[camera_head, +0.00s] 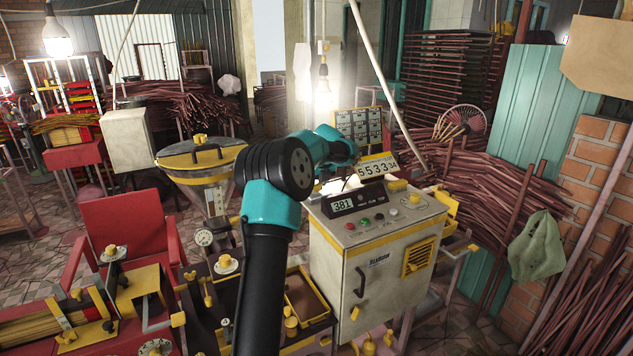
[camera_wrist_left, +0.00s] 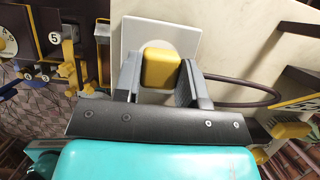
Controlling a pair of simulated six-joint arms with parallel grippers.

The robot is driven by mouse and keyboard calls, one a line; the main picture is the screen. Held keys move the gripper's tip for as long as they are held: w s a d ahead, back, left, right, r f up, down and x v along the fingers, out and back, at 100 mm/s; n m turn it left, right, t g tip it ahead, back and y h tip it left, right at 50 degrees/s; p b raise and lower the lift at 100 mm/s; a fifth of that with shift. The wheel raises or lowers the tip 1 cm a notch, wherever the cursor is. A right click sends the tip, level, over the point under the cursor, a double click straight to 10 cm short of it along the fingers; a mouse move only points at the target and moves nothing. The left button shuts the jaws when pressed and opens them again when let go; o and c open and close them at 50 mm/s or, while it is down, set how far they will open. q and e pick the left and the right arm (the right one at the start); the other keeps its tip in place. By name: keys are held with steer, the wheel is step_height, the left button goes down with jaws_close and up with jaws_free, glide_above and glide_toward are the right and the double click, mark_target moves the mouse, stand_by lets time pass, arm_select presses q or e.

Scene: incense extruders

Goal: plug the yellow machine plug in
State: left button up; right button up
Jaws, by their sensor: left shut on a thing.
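My left gripper (camera_wrist_left: 160,82) is shut on the yellow plug (camera_wrist_left: 160,66), with one grey finger on each side of it. The plug is in front of a white square socket plate (camera_wrist_left: 185,38) on a pale surface. The plug covers the plate's middle, so I cannot tell whether it is seated or just short of the plate. A dark cable (camera_wrist_left: 268,88) loops out to the right of the fingers. In the head view my left arm reaches over the pale control cabinet (camera_head: 345,262); its gripper and the plug are hard to make out there.
A metal hopper (camera_head: 208,165) stands left of my arm. Red benches with brass fittings fill the lower left. Stacked incense sticks (camera_head: 500,190) lie at the right.

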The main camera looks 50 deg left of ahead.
arm_select(q)
steer(key=shift+f, duration=0.25)
steer(key=o, duration=1)
steer(key=shift+c, duration=0.2)
steer(key=v, duration=1.7)
steer(key=shift+r, duration=0.25)
